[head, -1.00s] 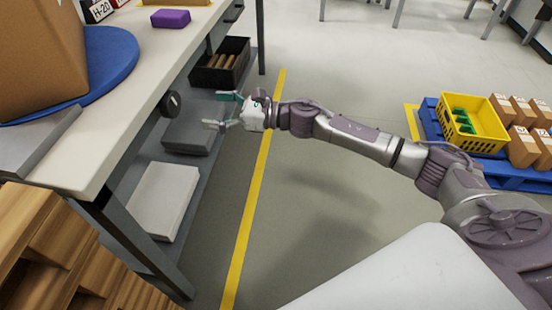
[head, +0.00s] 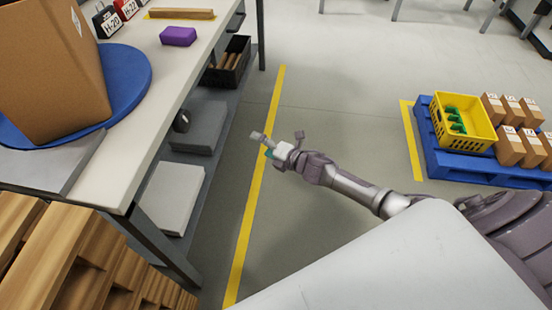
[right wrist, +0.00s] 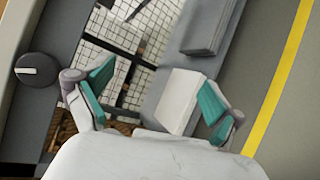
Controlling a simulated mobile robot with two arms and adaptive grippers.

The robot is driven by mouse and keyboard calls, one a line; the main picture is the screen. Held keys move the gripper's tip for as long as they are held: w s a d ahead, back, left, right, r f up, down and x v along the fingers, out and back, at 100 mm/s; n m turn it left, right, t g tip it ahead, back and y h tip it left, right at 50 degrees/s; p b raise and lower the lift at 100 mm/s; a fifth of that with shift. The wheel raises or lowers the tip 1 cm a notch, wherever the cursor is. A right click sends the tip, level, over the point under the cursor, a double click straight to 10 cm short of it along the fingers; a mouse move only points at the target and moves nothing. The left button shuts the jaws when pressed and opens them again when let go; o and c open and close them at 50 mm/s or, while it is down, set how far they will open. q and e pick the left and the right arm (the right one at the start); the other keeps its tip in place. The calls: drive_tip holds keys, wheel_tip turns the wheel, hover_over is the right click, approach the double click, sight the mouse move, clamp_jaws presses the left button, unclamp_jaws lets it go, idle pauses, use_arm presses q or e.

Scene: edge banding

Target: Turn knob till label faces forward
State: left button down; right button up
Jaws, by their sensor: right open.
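The knob (head: 181,121) is a dark round disc on the side of the workbench, below the tabletop. It also shows in the right wrist view (right wrist: 37,69), left of the fingers, with a light mark across its face. A cardboard box (head: 52,75) stands on the blue turntable (head: 128,75) on the bench. My left gripper is out of view.
A lower shelf holds a grey case (head: 200,127), a pale box (head: 175,197) and a black bin (head: 228,62). A purple block (head: 178,36) lies on the bench. Wooden pallets (head: 70,255) stand at lower left.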

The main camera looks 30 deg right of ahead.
drive_tip(key=s+d+f+m+g+h+p, duration=0.1)
drive_tip(key=s+d+f+m+h+p, duration=0.1)
drive_tip(key=s+f+m, duration=0.3)
drive_tip(key=shift+d+f+m+h+p, duration=0.15)
drive_tip(key=shift+f+m+h+p, duration=0.2)
drive_tip(key=shift+f, duration=0.3)
